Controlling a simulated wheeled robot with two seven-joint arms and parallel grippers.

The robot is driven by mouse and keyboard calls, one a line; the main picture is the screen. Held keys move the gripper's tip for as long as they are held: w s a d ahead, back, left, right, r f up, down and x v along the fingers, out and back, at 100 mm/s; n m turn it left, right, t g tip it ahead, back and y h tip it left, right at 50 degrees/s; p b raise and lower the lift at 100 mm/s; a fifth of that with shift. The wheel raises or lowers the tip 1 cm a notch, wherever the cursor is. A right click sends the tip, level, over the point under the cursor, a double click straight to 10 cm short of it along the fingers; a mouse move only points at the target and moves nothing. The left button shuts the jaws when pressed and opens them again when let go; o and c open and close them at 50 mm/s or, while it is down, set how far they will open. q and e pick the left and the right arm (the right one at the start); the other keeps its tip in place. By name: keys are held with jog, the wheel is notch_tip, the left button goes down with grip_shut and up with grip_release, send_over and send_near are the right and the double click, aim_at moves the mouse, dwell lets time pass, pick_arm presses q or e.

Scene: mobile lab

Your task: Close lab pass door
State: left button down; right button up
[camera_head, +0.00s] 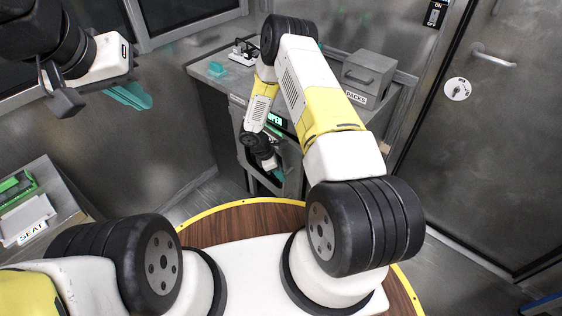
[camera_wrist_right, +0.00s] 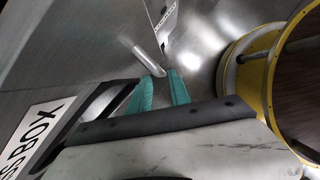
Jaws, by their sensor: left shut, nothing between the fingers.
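The grey pass box stands below the bench top in the head view, with a lit "OPEN" sign (camera_head: 274,119). Its opening is largely hidden by my right arm, so I cannot tell the door's angle there. In the right wrist view, a silver bar handle (camera_wrist_right: 149,61) on a metal surface lies just beyond the fingertips. My right gripper (camera_wrist_right: 160,80) has its teal fingers apart with nothing visible between them; contact with the handle is unclear. In the head view it is low in front of the box, mostly hidden. My left gripper (camera_head: 132,97) is shut and empty, raised at upper left.
A "PASS BOX" label (camera_wrist_right: 38,138) fills the left of the right wrist view. A grey "PACKS" box (camera_head: 366,78) and a microscope (camera_head: 243,52) stand on the bench (camera_head: 210,68). A large metal door (camera_head: 490,140) is at right. A "SEAT" tray (camera_head: 28,222) is at left.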

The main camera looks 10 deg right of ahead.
jog(key=x, duration=0.8)
jog(key=shift+c, duration=0.2)
grip_shut()
dwell(0.9)
